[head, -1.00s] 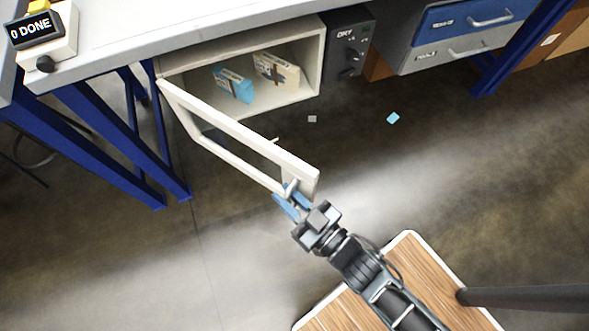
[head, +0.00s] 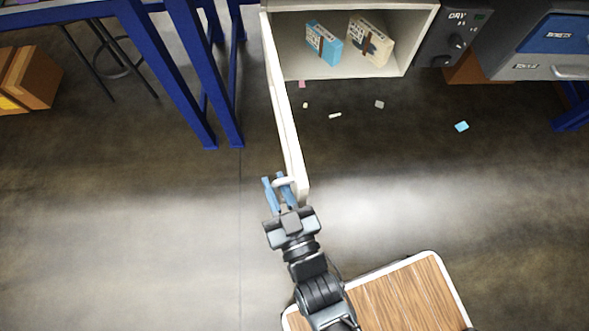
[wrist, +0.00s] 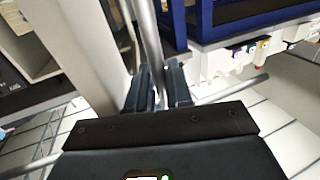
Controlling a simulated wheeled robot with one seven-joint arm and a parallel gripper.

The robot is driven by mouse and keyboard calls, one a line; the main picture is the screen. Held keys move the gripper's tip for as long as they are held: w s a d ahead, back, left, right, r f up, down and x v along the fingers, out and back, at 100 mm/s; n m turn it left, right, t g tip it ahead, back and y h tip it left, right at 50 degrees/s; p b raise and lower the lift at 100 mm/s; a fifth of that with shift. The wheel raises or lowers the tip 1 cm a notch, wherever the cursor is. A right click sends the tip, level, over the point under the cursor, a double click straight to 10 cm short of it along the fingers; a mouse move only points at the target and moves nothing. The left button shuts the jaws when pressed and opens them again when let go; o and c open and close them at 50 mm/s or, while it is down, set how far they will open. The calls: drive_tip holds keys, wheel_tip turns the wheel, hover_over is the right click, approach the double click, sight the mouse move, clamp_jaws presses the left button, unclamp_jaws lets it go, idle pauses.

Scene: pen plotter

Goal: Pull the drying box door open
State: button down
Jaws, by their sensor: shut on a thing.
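The drying box (head: 340,72) is a cream cabinet under the bench, with its front open. Its door (head: 283,105) is a pale framed panel swung far out, roughly square to the front, seen nearly edge-on in the head view. My gripper (head: 280,188) is at the door's free end, with blue fingers shut on the door handle (head: 284,181). In the wrist view the handle (wrist: 147,40) is a grey bar running between the dark fingers (wrist: 160,85), and the door (wrist: 80,45) stands to the left of them. A blue pack (head: 324,42) and a cream pack (head: 369,42) stand inside the box.
A dark control panel (head: 453,36) marked DRY adjoins the box on the right, beside grey drawers (head: 530,62). Blue bench legs (head: 195,75) stand left of the door. Small scraps, including a blue one (head: 461,126), lie on the floor.

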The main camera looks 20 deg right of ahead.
drive_tip(key=shift+w+a, duration=0.15)
drive_tip(key=shift+a, duration=0.35)
drive_tip(key=c, duration=1.2)
unclamp_jaws()
drive_tip(key=shift+c, duration=0.2)
drive_tip(key=s, duration=0.7)
drive_tip(key=shift+s+d, duration=0.15)
drive_tip(key=shift+s, duration=0.25)
